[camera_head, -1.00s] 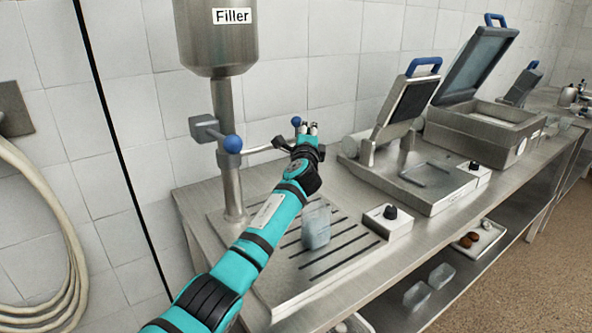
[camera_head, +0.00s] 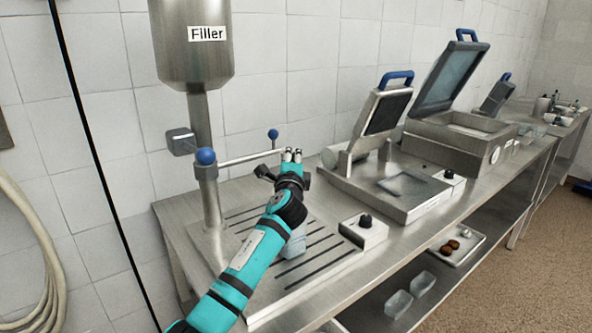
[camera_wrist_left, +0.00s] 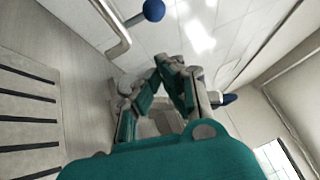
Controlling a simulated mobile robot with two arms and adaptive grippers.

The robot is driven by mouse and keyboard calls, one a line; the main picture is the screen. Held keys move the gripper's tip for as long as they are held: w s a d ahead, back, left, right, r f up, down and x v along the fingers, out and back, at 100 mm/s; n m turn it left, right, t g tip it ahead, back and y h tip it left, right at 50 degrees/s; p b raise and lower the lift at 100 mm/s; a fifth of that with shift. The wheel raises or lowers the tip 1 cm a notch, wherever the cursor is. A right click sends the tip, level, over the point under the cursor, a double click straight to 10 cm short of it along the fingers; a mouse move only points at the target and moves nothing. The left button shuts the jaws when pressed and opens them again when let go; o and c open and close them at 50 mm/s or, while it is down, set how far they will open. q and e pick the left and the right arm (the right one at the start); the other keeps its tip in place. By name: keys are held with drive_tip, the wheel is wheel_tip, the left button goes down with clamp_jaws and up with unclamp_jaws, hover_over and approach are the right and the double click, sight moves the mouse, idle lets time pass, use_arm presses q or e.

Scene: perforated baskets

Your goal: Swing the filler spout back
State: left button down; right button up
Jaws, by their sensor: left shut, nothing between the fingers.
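The filler is a steel hopper (camera_head: 190,50) on a column, labelled "Filler". The spout's bent tube (camera_wrist_left: 118,38) and the knob (camera_wrist_left: 153,10) show at the top of the left wrist view. My left gripper (camera_head: 291,155) is shut and empty just right of the spout's end; touching or apart is unclear. My right gripper is out of view.
A translucent tub (camera_head: 296,246) on the drip tray is partly hidden behind my arm. A control box with a black knob (camera_head: 365,222) sits right of it. Machines with raised lids (camera_head: 382,118) stand further along the bench. A tiled wall (camera_head: 300,90) is behind.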

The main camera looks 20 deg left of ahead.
use_arm(q)
drive_tip(key=d+r+v, duration=0.1)
drive_tip(key=v, duration=0.5)
drive_tip(key=shift+s+d+f, duration=0.15)
drive_tip(key=shift+d+f, duration=0.1)
drive_tip(key=shift+f, duration=0.1)
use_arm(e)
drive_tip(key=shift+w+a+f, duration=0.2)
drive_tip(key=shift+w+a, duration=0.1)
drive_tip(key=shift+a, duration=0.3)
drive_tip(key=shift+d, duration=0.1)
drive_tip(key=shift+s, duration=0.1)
